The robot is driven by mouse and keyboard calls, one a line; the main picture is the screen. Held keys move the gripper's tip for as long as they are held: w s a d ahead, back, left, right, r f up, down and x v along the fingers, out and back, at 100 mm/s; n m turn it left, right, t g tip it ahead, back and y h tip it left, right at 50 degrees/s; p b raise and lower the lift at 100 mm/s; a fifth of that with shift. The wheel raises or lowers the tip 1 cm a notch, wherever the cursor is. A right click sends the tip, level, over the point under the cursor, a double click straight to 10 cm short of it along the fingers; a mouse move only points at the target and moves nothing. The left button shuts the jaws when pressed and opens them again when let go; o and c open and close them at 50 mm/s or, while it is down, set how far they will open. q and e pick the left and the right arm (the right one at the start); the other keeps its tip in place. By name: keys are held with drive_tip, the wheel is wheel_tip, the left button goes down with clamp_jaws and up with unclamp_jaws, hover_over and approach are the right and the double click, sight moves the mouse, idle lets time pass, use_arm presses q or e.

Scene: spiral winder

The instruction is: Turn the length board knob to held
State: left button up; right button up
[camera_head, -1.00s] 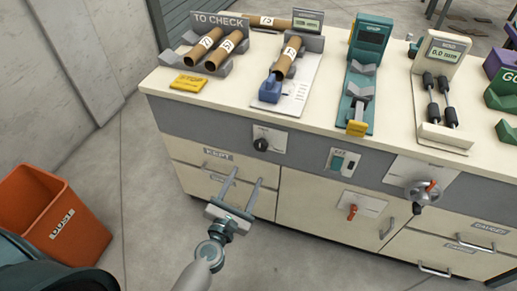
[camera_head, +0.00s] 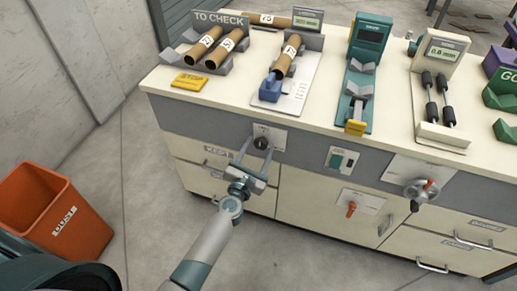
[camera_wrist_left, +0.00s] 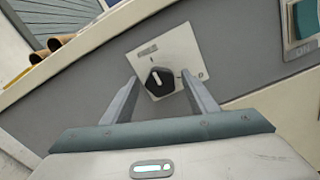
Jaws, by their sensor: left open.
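The length board (camera_head: 292,97) is the white board on the bench top with a tube, a blue block and a small display. Its black knob (camera_head: 261,143) sits on a pale plate on the bench's grey front, below the board. My left gripper (camera_head: 260,146) is open in front of this plate, its fingers reaching up toward the knob. In the left wrist view the knob (camera_wrist_left: 160,82) stands between the two open fingers, with a gap on each side. My right gripper is not in view.
Right of the knob are a teal switch (camera_head: 341,160), a red-orange handle (camera_head: 351,208) and a grey crank (camera_head: 421,190). Cardboard tubes (camera_head: 216,50) lie in holders on the bench. An orange bin (camera_head: 55,215) stands on the floor at left.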

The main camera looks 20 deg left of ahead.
use_arm(q)
drive_tip(key=c, duration=1.1)
